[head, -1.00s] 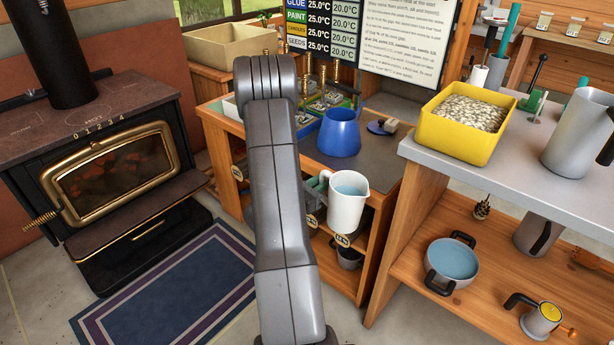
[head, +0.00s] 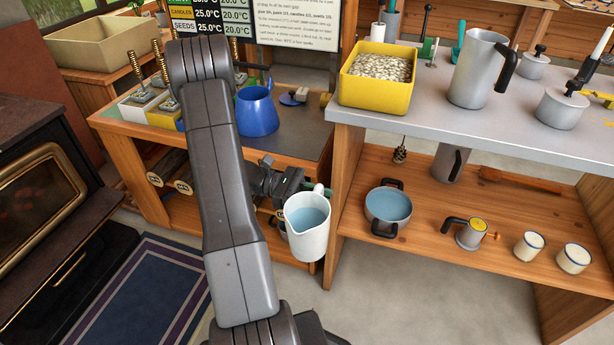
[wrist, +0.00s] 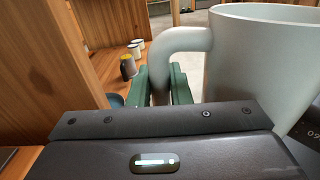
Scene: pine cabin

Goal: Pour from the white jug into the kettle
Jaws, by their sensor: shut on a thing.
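The white jug (head: 307,232) hangs in front of the workbench, off any surface, with pale blue liquid inside. It looks nearly upright. My gripper (wrist: 160,88) is shut on the jug's handle, which runs between its green fingers in the wrist view. The jug's body (wrist: 260,65) fills the right of that view. In the head view my arm partly hides the gripper. A blue vessel (head: 257,112), which looks like the kettle, stands open on the bench, behind and above the jug in the picture. A lid (head: 293,97) lies to its right.
A grey counter (head: 420,108) on the right carries a yellow tub (head: 378,78) and a metal pitcher (head: 482,68). Its wooden shelf below, close to the jug's right, holds a pot (head: 388,206), a small kettle-like pot (head: 468,235) and two cups. A stove (head: 45,215) stands left.

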